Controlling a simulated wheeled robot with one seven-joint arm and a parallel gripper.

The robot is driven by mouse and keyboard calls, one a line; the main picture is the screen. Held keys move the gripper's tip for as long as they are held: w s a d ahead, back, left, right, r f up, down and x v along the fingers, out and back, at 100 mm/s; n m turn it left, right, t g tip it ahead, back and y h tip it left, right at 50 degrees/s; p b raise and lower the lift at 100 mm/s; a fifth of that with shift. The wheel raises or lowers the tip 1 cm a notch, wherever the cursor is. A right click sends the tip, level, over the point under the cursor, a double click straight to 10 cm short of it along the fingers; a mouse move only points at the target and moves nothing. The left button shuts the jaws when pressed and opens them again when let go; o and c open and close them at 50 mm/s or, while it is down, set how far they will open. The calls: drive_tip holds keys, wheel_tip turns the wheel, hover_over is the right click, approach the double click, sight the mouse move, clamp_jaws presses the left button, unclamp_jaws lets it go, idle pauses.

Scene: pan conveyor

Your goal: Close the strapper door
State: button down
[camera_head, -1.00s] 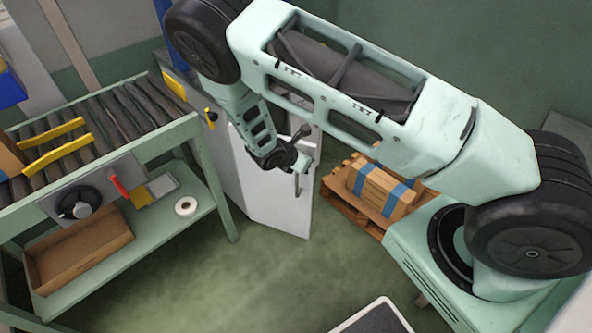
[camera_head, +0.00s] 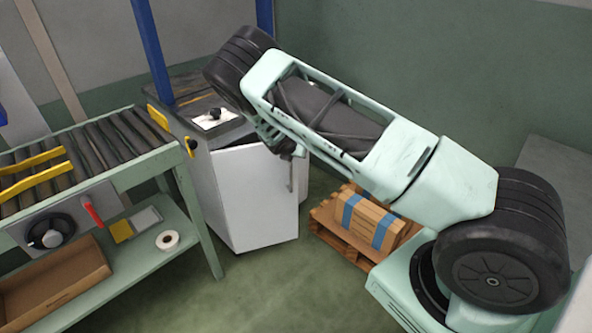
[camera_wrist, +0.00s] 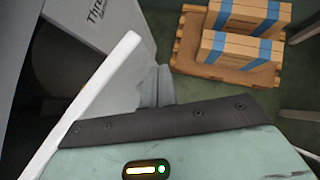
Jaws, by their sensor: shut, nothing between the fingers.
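In the head view my arm mostly hides the gripper near the door's upper right.
A wooden pallet with strapped boxes (camera_head: 368,222) stands right of the strapper. The roller conveyor (camera_head: 85,150) is at left, with a tape roll (camera_head: 167,240) and an open carton (camera_head: 55,285) on its lower shelf. Green floor is clear in front.

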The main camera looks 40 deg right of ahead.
drive_tip(key=w+d+n+t+y+b, duration=0.2)
drive_tip(key=w+n+y+b, duration=0.3)
drive_tip(key=w+n+b, duration=0.4)
drive_tip(key=shift+w+d+r+t+y+b, duration=0.3)
drive_tip(key=shift+w+t+b, duration=0.6)
drive_tip(key=shift+w+b, duration=2.05)
